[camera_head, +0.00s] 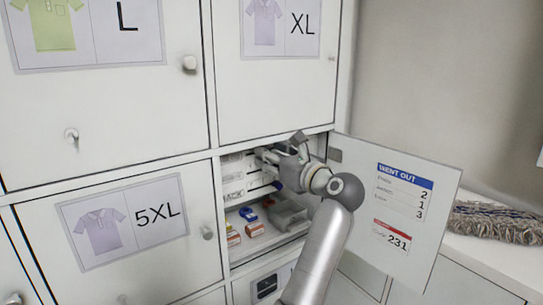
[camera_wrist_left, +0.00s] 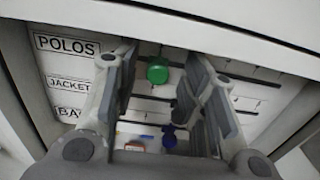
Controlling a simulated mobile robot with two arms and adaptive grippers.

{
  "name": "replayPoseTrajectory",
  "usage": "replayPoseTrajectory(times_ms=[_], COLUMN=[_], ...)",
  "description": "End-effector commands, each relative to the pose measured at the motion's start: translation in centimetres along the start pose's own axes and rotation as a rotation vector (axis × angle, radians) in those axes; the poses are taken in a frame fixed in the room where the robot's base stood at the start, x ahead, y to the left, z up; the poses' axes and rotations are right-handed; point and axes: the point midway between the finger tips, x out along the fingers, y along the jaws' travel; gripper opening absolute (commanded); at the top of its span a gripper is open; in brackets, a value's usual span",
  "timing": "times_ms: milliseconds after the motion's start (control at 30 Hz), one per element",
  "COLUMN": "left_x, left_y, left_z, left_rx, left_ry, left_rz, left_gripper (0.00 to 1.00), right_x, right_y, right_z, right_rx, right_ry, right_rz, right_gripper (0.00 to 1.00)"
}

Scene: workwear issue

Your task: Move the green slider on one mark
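The green slider (camera_wrist_left: 157,72) is a round green knob on a white board at the back of an open locker compartment, roughly level with the POLOS label (camera_wrist_left: 66,44). A dark blue knob (camera_wrist_left: 169,138) shows lower on the board. My left gripper (camera_head: 279,158) reaches into the compartment. In the left wrist view its fingers stand wide apart, one on each side of the green slider, with nothing held between them. I cannot tell whether they touch it. In the head view the arm and gripper hide the slider. My right gripper is not in view.
The compartment's open door (camera_head: 425,240) hangs to the right with a WENT OUT sheet (camera_head: 402,189). Small boxes (camera_head: 254,229) and a grey item (camera_head: 286,214) lie on the compartment floor. Shut lockers surround it.

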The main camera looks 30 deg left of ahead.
Motion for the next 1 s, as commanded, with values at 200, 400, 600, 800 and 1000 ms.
replayPoseTrajectory(times_ms=[200, 400, 600, 800, 1000], left_x=[-3.2, -6.2, -7.3, -7.3, -7.3], left_y=[-0.2, -0.2, -0.2, -0.2, -0.2], left_z=[-0.1, -0.1, -0.1, -0.1, -0.1], left_rx=[0.000, 0.001, 0.002, 0.002, 0.002], left_ry=[0.004, 0.002, 0.002, 0.001, 0.001], left_rz=[-0.005, -0.003, 0.000, 0.000, -0.001], left_gripper=[0.39, 0.39, 0.39, 0.39, 0.39], right_x=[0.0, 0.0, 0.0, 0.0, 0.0], right_y=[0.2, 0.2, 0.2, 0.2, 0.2], right_z=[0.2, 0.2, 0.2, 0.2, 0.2], right_rx=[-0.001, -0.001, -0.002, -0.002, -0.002], right_ry=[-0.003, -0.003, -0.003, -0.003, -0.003], right_rz=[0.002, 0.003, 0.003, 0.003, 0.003], right_gripper=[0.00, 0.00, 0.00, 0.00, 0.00])
